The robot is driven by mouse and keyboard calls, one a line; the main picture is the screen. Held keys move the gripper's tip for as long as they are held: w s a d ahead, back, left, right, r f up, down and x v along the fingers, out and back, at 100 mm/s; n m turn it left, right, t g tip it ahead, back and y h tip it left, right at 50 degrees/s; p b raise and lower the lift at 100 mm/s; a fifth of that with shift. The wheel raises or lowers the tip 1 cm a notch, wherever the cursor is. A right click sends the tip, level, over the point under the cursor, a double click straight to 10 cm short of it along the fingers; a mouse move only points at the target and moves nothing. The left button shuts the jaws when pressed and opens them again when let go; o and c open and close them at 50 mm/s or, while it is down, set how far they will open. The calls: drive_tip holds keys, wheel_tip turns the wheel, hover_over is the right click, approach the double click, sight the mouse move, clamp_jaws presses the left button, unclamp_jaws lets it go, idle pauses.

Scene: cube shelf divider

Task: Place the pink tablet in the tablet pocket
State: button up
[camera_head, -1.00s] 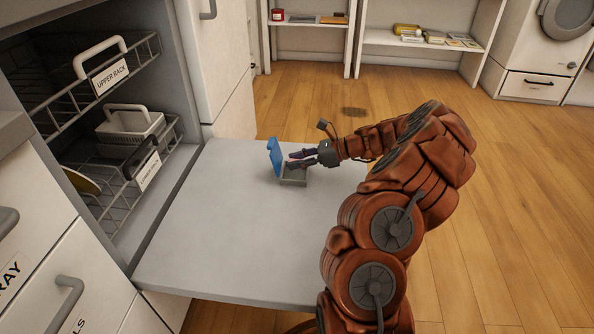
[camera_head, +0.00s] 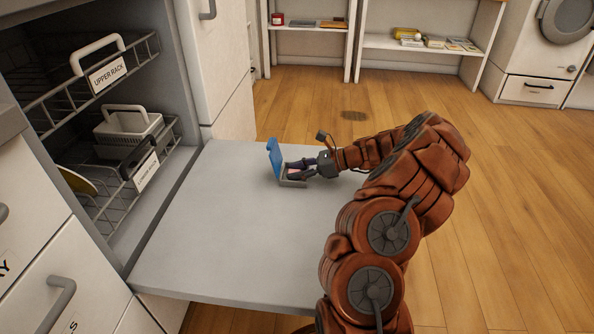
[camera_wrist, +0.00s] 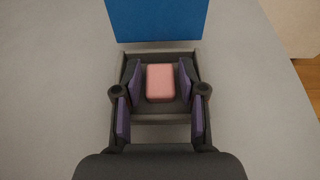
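The pink tablet (camera_wrist: 160,83) lies inside a small grey tray-like pocket (camera_wrist: 160,119); it also shows as a small pink patch in the head view (camera_head: 294,173). A blue lid (camera_wrist: 157,20) stands up at the pocket's far side, and on the left of it in the head view (camera_head: 275,158). My gripper (camera_wrist: 159,70) reaches down into the pocket with its dark, purple-padded fingers on both sides of the tablet. A narrow gap shows between each finger and the tablet, so the gripper is open. The tablet's underside is hidden.
The pocket stands on a grey open door panel (camera_head: 220,235) with much free room around it. Left are an upper rack (camera_head: 95,75) and a lower rack (camera_head: 125,180) holding a white basket (camera_head: 130,127). Shelves (camera_head: 425,50) stand far behind.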

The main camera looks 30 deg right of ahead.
drive_tip(key=shift+s+d+r, duration=0.1)
drive_tip(key=shift+r, duration=0.15)
drive_tip(key=p+v, duration=0.4)
drive_tip(key=v, duration=0.7)
drive_tip(key=shift+s+d+r, duration=0.1)
drive_tip(key=shift+s+d, duration=0.15)
